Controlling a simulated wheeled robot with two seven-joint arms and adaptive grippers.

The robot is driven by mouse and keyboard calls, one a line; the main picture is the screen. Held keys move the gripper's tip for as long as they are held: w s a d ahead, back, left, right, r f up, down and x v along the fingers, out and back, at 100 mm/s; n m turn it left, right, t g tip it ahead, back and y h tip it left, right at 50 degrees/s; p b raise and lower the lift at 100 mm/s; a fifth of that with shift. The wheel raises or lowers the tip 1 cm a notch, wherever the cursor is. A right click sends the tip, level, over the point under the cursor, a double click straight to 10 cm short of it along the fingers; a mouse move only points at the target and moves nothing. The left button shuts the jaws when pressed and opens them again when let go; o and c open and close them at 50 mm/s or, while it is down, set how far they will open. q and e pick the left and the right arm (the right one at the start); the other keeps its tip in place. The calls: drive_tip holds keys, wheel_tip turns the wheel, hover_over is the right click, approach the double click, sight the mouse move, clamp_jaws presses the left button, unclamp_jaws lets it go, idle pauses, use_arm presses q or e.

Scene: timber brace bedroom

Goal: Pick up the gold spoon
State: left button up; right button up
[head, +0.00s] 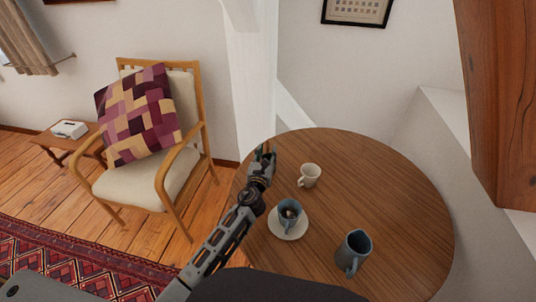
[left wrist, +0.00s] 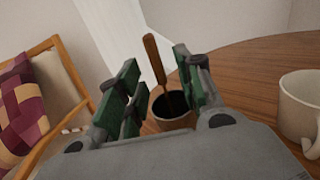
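A spoon-like handle (left wrist: 154,58), golden brown, stands slightly tilted in a small tan cup with a dark inside (left wrist: 174,122) in the left wrist view. The lower end of the handle is hidden in the cup. My left gripper (left wrist: 158,78) is open, with green-padded fingers on either side of the handle, and holds nothing; I cannot tell if a pad touches it. In the head view my left gripper (head: 265,152) is over the left far edge of the round table (head: 385,190), and the cup is not clearly visible there. My right gripper is not in view.
A white mug (head: 309,175) stands right of the gripper, also in the left wrist view (left wrist: 301,108). A blue-grey cup (head: 289,213) on a saucer (head: 288,234) and a blue mug (head: 353,252) stand nearer. An armchair (head: 147,185) is left. The table's right side is clear.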

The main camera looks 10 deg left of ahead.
sight(268, 150)
use_arm(q)
drive_tip(key=shift+w+f, duration=0.1)
drive_tip(key=shift+w, duration=1.4)
clamp_jaws()
